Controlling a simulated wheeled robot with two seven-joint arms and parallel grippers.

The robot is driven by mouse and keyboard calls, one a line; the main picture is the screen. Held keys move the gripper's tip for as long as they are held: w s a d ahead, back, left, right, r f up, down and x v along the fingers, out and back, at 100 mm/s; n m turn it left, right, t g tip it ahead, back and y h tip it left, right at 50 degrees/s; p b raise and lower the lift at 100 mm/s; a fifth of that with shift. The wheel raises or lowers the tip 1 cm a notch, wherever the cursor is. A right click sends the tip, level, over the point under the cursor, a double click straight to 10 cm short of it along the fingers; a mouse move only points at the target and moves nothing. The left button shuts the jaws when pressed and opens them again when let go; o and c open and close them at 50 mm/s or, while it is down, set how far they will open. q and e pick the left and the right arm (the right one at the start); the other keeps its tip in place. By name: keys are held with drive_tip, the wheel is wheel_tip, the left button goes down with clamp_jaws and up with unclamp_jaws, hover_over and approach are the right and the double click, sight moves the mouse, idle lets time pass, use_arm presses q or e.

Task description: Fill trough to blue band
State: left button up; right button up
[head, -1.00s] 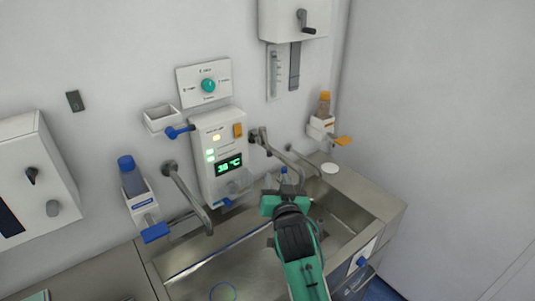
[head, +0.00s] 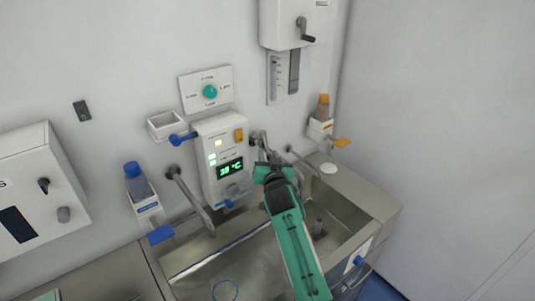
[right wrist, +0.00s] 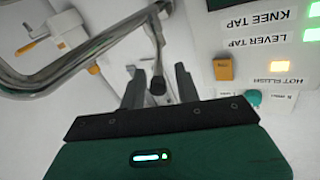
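The steel trough (head: 388,207) is below the wall panel. A thin blue ring (head: 225,290) shows low in its left part; I cannot tell if it is the band, and I can make out no water. My right gripper (head: 268,160) is up at the wall, right of the control panel (head: 221,155). The gripper partly hides the tap in the head view. My left gripper is out of view.
A curved steel spout (right wrist: 75,75) runs close to the right gripper. Another spout (head: 190,200) stands left of the panel. Dispensers with a blue paddle (head: 160,234) and an orange paddle (head: 341,143) flank the trough. A small post (head: 318,226) stands inside the trough.

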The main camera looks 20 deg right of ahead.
drive_tip(key=shift+w, duration=0.2)
clamp_jaws()
drive_tip(key=shift+d, duration=0.1)
